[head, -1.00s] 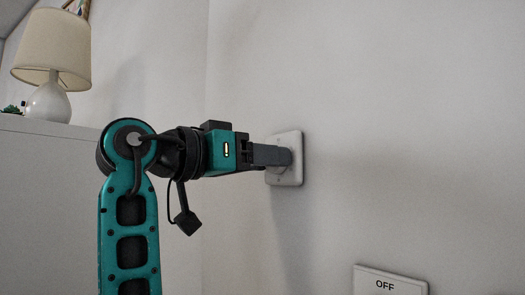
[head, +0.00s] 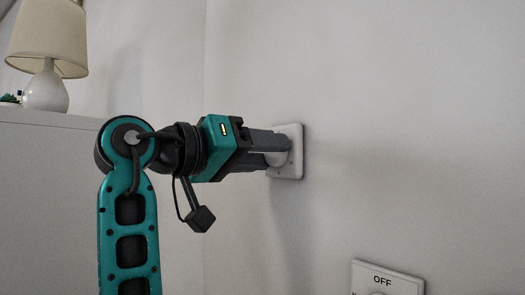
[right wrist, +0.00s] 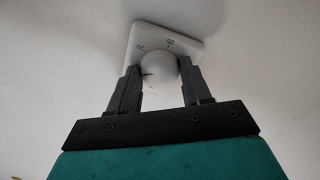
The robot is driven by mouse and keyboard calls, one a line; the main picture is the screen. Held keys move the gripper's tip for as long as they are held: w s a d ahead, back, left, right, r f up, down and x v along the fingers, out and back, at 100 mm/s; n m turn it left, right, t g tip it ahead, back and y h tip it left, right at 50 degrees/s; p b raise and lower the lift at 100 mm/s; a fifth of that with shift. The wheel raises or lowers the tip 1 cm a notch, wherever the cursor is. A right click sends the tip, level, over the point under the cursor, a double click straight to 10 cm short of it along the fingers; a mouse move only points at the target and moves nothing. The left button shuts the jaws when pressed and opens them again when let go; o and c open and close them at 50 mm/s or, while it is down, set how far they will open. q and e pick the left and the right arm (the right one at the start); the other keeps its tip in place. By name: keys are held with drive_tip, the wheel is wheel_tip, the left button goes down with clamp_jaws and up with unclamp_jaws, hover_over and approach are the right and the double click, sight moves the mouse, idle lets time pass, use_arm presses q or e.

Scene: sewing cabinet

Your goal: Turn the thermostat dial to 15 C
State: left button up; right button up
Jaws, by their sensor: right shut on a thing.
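The thermostat is a white square plate (head: 290,165) on the wall in the middle of the head view, with a round white dial. In the right wrist view the dial (right wrist: 158,68) sits between the two grey fingers, and the plate (right wrist: 165,36) behind it shows the marks 20 and 25. A dark pointer mark shows on the left part of the dial. My right gripper (head: 277,147) is shut on the dial, its fingers on opposite sides and its wrist rolled. My left gripper is not in view.
A white panel marked OFF (head: 387,281) is on the wall at the lower right. A white cabinet (head: 50,160) stands at the left with a lamp (head: 46,60) on it. The wall around the thermostat is bare.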

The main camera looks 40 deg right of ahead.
drive_tip(key=o, duration=1.1)
drive_tip(key=shift+c, duration=0.2)
drive_tip(key=w+a, duration=0.1)
drive_tip(key=a, duration=1.2)
drive_tip(key=shift+w, duration=0.2)
